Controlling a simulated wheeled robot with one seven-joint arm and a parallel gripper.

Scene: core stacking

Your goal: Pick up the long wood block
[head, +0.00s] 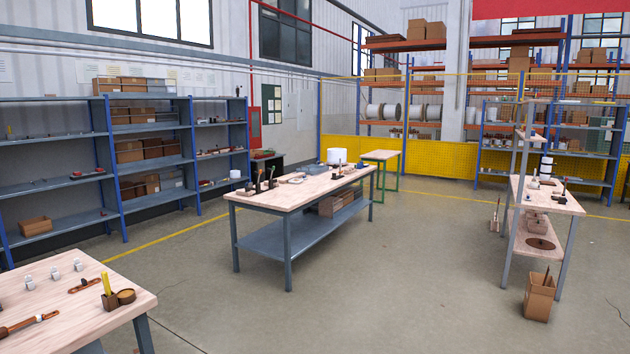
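I cannot make out the long wood block for certain. A worktable (275,197) stands in the middle of the room, with a pale wooden top and blue-grey legs. Small flat pale items (292,178) lie on it, too small to tell whether one is a wood block. A nearer worktable (75,318) is cut off at the lower left. It bears small white pieces (54,272), a brown holder with a yellow item (107,288) and a long brown tool (22,325). My gripper is not in view.
Blue-framed shelves (153,163) line the left wall. A wooden-topped bench (545,203) stands at the right, with a brown bin (539,297) on the floor before it. A yellow fence (455,160) runs across the back. The grey floor (420,270) between the tables is clear.

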